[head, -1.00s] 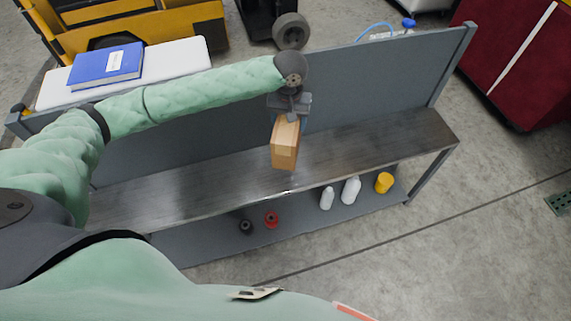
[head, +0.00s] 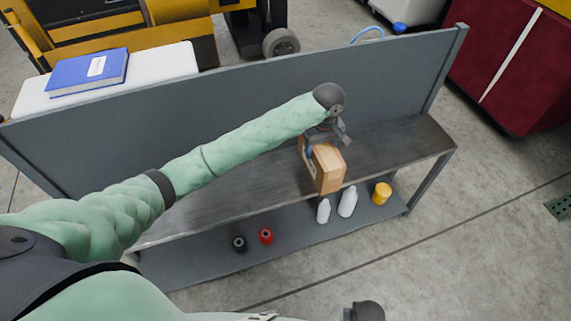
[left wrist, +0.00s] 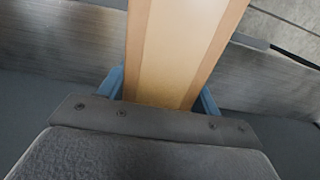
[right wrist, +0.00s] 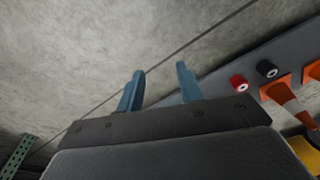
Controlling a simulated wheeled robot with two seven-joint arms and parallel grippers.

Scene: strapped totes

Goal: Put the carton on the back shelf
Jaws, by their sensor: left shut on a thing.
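The carton (head: 330,170) is a tan, narrow box. My left gripper (head: 322,143) is shut on its upper end, and the carton hangs slightly tilted in front of the dark worktop (head: 240,187) of a grey bench. In the left wrist view the carton (left wrist: 180,50) runs between the two blue fingers. Whether its lower end touches the worktop, I cannot tell. My right gripper (right wrist: 160,88) is open and empty, with bare floor beyond its fingers in the right wrist view. I cannot tell for sure which surface is the back shelf.
A tall grey panel (head: 230,115) stands along the worktop's rear edge. The lower shelf (head: 200,262) holds white bottles (head: 347,202), a yellow canister (head: 382,193), a red spool (head: 266,236) and a black spool (head: 239,243). A blue binder (head: 88,72) lies on a white surface (head: 160,65) behind the panel.

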